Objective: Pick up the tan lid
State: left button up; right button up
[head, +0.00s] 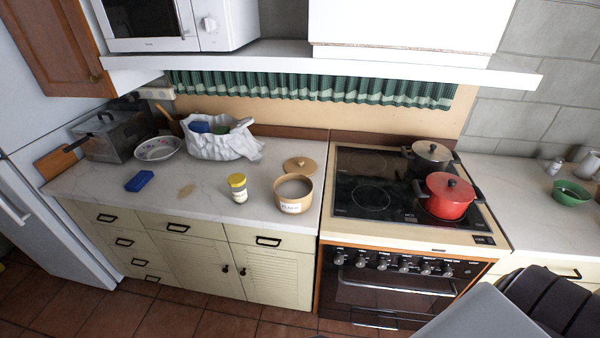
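The tan lid (300,164) is a round, flat disc with a small knob on top. It lies on the pale countertop (235,172), just behind an open tan canister (294,196) with a label on its front. The lid is apart from the canister's rim or nearly so, and its knob faces up. Nothing covers the lid. Neither my left nor my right gripper can be made out in the head view.
A yellow-capped jar (238,188) stands left of the canister. A white bag (218,142), a bowl (157,149) and a blue block (139,181) are farther left. A stove (400,232) with a red pot (447,195) and a grey pot (431,155) is right. A shelf (280,65) overhangs the counter's back.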

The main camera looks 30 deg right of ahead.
aim_at(306, 166)
jog(key=l+u, duration=0.9)
jog(key=i, duration=0.05)
